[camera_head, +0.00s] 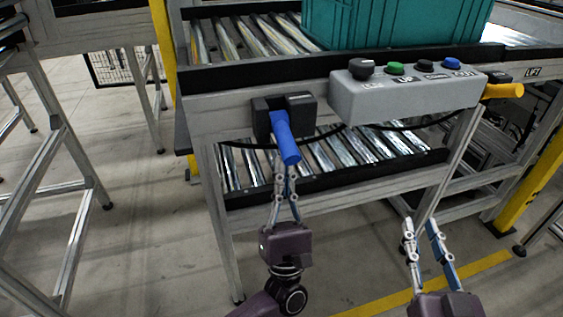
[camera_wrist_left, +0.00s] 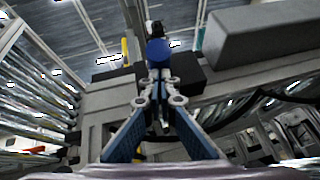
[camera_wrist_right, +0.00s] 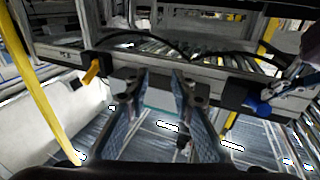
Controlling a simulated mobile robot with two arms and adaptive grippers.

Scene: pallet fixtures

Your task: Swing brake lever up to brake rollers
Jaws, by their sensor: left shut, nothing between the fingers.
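The brake lever (camera_head: 285,138) has a blue handle on a black bracket (camera_head: 268,116) on the conveyor's front rail. The handle hangs down and tilts toward me. My left gripper (camera_head: 287,170) is shut and empty, its fingertips just below the handle's lower end; whether they touch it I cannot tell. In the left wrist view the blue handle end (camera_wrist_left: 158,51) shows just beyond the fingertips. The blue handle also shows at the right in the right wrist view (camera_wrist_right: 262,108). My right gripper (camera_head: 421,226) is open and empty, low at the right front.
A grey button box (camera_head: 405,97) sits on the rail right of the lever. A yellow handle (camera_head: 503,91) by the LIFT label is farther right. A teal crate (camera_head: 395,22) stands on the upper rollers (camera_head: 232,40). Lower rollers (camera_head: 345,150) lie behind the left gripper.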

